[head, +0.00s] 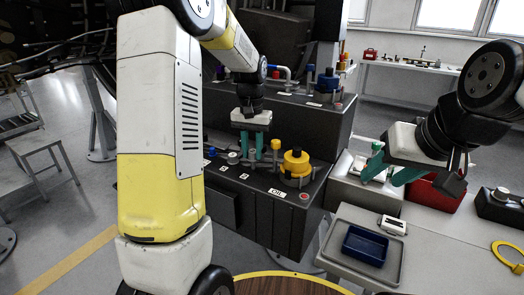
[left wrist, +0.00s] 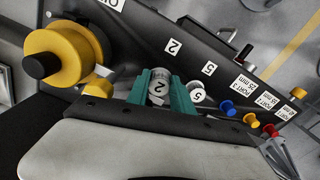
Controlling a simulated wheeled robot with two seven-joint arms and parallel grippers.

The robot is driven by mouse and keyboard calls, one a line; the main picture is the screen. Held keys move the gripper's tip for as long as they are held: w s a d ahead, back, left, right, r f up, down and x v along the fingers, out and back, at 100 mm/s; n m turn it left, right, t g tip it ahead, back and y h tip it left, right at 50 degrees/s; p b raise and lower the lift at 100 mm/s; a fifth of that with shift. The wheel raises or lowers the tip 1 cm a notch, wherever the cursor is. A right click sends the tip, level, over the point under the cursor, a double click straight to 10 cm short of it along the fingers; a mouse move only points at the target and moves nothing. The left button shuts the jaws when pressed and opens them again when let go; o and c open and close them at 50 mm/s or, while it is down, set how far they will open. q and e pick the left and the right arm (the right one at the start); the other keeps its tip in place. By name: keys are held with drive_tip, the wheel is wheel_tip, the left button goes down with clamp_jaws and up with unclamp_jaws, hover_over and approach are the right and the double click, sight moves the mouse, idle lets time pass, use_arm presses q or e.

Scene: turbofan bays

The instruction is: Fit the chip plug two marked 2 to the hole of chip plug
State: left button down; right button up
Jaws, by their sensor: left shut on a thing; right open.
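The chip plug two, a grey cap marked 2 (left wrist: 158,87), sits between the teal fingers of my left gripper (left wrist: 166,92) in the left wrist view. My left gripper (head: 256,148) is shut on it, low over the front ledge of the dark engine bay in the head view. The label 2 (left wrist: 173,46) lies just beyond the plug. The hole is hidden beneath plug and fingers; I cannot tell whether the plug is in it or above it. My right gripper (head: 385,174) is open and empty, above the bench at the right.
A plug marked 5 (left wrist: 197,94) stands close beside the fingers. A large yellow cap (head: 295,162) stands right of my left gripper. Blue, yellow and red small plugs (left wrist: 228,108) line the ledge. A grey tray (head: 343,228) holds a blue bin (head: 365,245).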

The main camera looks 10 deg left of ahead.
sight(252, 152)
use_arm(q)
drive_tip(key=shift+f, duration=1.8)
idle(1.1)
drive_tip(key=c, duration=1)
unclamp_jaws()
drive_tip(key=shift+c, duration=0.2)
drive_tip(key=shift+o, duration=0.5)
drive_tip(key=o, duration=0.3)
drive_tip(key=shift+r, duration=3.5)
